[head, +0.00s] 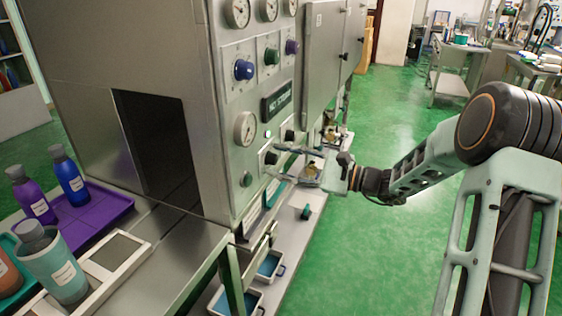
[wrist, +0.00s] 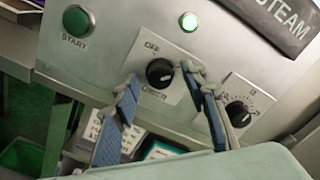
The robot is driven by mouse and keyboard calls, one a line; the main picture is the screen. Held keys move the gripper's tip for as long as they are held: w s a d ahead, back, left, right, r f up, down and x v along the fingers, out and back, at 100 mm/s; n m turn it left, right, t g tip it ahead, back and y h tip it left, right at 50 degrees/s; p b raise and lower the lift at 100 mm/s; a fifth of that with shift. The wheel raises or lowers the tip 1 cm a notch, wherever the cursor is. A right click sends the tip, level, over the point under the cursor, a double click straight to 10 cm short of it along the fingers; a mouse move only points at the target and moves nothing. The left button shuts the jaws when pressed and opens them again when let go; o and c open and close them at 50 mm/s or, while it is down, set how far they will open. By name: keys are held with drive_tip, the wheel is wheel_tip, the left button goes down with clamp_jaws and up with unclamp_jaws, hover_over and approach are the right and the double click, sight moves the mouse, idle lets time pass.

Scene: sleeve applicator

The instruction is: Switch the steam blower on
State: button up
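The blower knob (wrist: 160,73) is a round black knob on a pale plate on the grey machine panel. "OFF" shows above it, and the lettering below is partly covered by a finger. Its exact setting is hard to read. My gripper (wrist: 160,80) is open, with one blue-padded finger to the left of the knob and one to the right. I cannot tell if either finger touches it. In the head view my gripper (head: 279,160) reaches from the right to the lower panel. A small green lamp (wrist: 188,21) above the knob is lit.
A green START button (wrist: 77,20) is at upper left, and a second black dial (wrist: 238,113) with a scale is close to the right finger, below the STEAM sign (wrist: 285,20). Bottles stand on a purple tray (head: 85,225) at left. Green floor lies open at right.

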drive_tip(key=v, duration=1.2)
